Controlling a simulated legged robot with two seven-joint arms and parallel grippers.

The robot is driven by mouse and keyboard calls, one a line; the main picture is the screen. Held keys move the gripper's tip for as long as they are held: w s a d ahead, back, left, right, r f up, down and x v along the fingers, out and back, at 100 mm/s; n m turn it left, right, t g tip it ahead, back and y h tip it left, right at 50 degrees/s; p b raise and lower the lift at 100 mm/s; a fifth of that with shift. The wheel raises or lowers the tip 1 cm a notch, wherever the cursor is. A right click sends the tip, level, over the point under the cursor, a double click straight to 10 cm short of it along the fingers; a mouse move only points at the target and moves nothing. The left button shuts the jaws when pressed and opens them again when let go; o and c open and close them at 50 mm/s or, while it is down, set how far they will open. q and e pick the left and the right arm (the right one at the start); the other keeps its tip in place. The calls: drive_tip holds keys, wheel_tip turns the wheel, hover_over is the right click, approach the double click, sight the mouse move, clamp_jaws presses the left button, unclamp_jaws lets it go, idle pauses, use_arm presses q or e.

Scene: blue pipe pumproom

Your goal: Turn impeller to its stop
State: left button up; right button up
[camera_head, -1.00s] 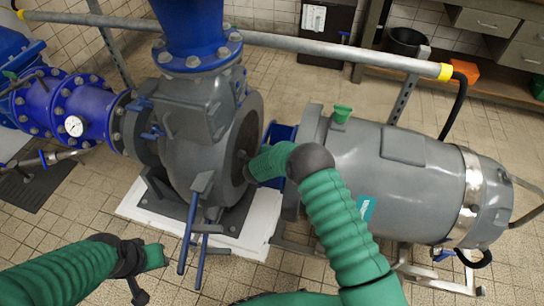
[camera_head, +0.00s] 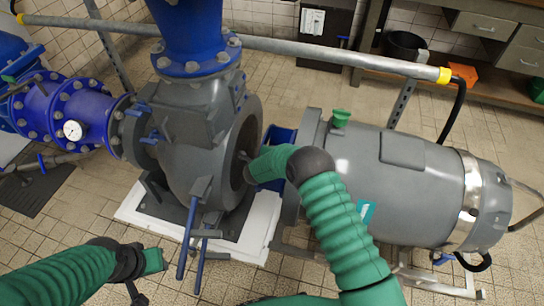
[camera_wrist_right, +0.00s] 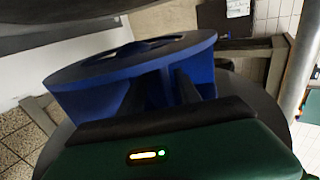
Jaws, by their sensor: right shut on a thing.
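The blue impeller (camera_wrist_right: 168,75) fills the middle of the right wrist view, a wheel with vanes in front of a grey disc. In the head view, blue (camera_head: 280,137) shows between the pump casing (camera_head: 195,135) and the grey motor (camera_head: 390,175), partly behind my right arm. My right gripper (camera_wrist_right: 160,95) is shut on the impeller; its dark fingers reach in among the vanes. In the head view the right fingertips are hidden. My left gripper (camera_head: 150,262) is low at the left, apart from the pump; its finger opening is unclear.
A grey rail (camera_head: 290,45) runs across behind the pump. Blue-handled levers (camera_head: 190,240) stick out in front of the casing. A pressure gauge (camera_head: 72,131) sits on the blue pipe. A bench with drawers stands at back right.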

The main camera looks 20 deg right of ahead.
drive_tip(key=shift+d+r, duration=0.1)
drive_tip(key=shift+d, duration=0.05)
drive_tip(key=p+v, duration=0.5)
drive_tip(key=v, duration=1.1)
drive_tip(key=shift+s+a, duration=0.35)
drive_tip(key=shift+a, duration=0.05)
drive_tip(key=shift+r, duration=0.1)
